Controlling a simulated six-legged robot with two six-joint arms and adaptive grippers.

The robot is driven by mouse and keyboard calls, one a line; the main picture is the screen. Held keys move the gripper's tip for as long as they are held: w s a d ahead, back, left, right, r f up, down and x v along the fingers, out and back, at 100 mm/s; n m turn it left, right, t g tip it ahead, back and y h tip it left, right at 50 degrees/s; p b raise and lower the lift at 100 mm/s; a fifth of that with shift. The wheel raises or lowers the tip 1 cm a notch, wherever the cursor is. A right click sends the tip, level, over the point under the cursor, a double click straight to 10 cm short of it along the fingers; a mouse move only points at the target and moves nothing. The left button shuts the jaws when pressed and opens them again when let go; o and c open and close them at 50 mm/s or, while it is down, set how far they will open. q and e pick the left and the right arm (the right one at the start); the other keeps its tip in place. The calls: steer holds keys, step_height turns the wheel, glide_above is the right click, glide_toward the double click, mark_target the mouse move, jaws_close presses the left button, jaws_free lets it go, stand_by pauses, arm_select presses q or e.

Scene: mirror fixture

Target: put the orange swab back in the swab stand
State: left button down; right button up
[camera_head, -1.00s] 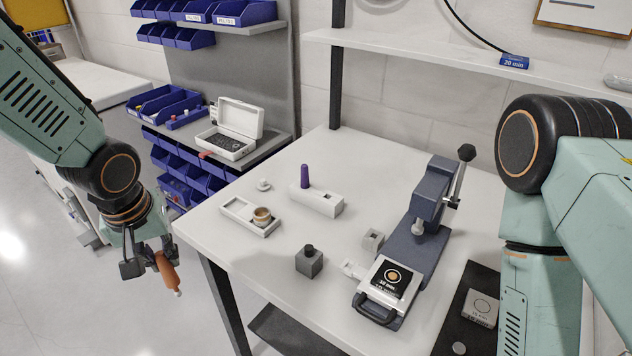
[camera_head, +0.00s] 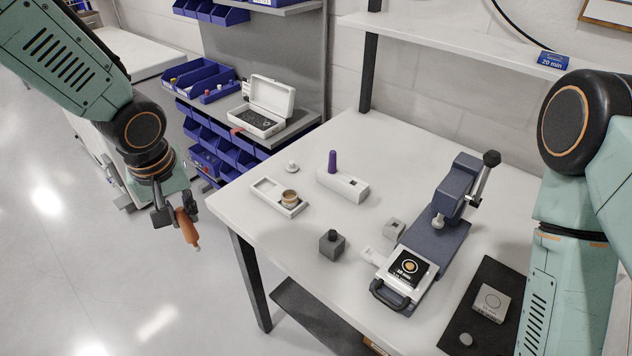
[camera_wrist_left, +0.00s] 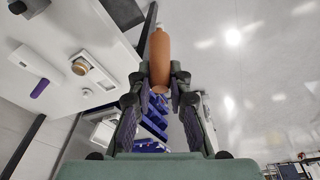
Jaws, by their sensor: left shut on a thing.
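The orange swab (camera_head: 187,228) is in my left gripper (camera_head: 174,214), which is shut on it. It hangs tilted, pale tip down, off the table's left edge, over the floor. In the left wrist view the orange swab (camera_wrist_left: 160,58) sits between the fingers of my left gripper (camera_wrist_left: 159,84). The swab stand (camera_head: 343,186) is a white block on the table, right of the gripper and apart from it. It holds a purple swab (camera_head: 332,161) upright and has an empty square hole on top. My right gripper is out of view.
A white tray (camera_head: 262,190) with a brass-coloured round part (camera_head: 290,197) lies left of the stand. A grey block (camera_head: 332,245) stands in front. A blue-grey lever press (camera_head: 436,235) stands to the right. Blue bins (camera_head: 200,82) and an open white case (camera_head: 262,118) are behind.

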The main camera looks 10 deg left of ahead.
mark_target(194, 231)
arm_select(q)
steer(key=shift+m, duration=0.5)
steer(key=f+b, duration=0.2)
steer(key=d+f+b, duration=0.1)
steer(key=f+b, duration=0.1)
steer(key=f, duration=0.1)
steer(key=shift+s, duration=0.1)
steer(key=w+d+f+m+b, duration=0.1)
steer(key=d+f+b, duration=0.3)
steer(key=f+b, duration=0.4)
steer(key=w+d+f+m+h+b, duration=0.1)
steer(key=d+f+m+b, duration=0.2)
steer(key=f+b, duration=0.5)
steer(key=shift+d+f+m+b, duration=0.25)
steer(key=shift+d+m+b, duration=0.15)
steer(key=shift+d+b, duration=0.25)
